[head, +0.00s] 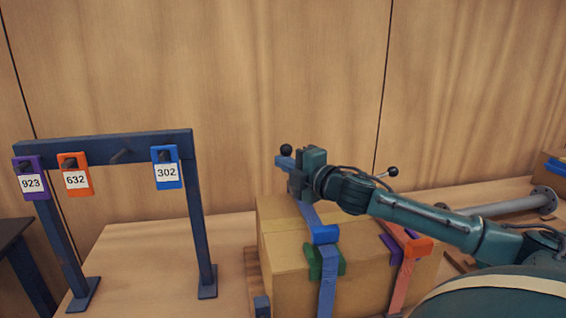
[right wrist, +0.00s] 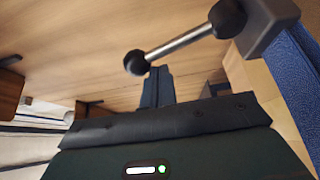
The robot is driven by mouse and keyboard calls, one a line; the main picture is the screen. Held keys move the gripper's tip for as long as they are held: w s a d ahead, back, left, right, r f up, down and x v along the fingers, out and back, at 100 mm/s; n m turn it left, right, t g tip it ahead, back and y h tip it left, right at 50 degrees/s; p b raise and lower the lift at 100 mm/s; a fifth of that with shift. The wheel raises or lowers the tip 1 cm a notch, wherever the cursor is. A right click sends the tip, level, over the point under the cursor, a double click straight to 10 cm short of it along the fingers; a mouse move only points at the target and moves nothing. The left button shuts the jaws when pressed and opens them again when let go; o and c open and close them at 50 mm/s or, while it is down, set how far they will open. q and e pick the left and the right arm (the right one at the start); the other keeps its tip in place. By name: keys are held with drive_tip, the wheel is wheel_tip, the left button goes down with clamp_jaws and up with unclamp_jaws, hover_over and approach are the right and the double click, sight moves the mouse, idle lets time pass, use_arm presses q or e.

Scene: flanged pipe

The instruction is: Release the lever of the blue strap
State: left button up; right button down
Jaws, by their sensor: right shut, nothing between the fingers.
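The blue strap (head: 327,280) runs over the top and down the front of a cardboard box (head: 285,262), with a blue buckle (head: 324,234) at the front top edge. Its lever shows as a black ball (head: 286,149) above a blue part (head: 283,162). My right gripper (head: 296,182) is shut and empty, close beside this lever, and covers part of it. In the right wrist view the lever is a metal rod (right wrist: 185,42) with a black ball at each end, just beyond my gripper (right wrist: 170,118). Whether they touch is unclear. My left gripper is out of view.
An orange strap (head: 400,285) crosses the box further right, with another ball-ended lever (head: 390,172) behind my arm. A dark rack (head: 110,148) at left holds purple, orange and blue tags. A flanged pipe (head: 515,205) lies at right. Table space between rack and box is clear.

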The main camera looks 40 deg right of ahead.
drive_tip(key=shift+s+d+r+m+t+p, duration=0.35)
drive_tip(key=shift+s+d+m, duration=0.1)
drive_tip(key=shift+d+m, duration=0.3)
drive_tip(key=shift+s+d+r+m+t+p, duration=0.2)
drive_tip(key=shift+s+d+m+t+p, duration=0.15)
drive_tip(key=shift+d+m, duration=0.35)
drive_tip(key=shift+d, duration=0.15)
drive_tip(key=shift+s+f, duration=0.1)
drive_tip(key=shift+s, duration=0.05)
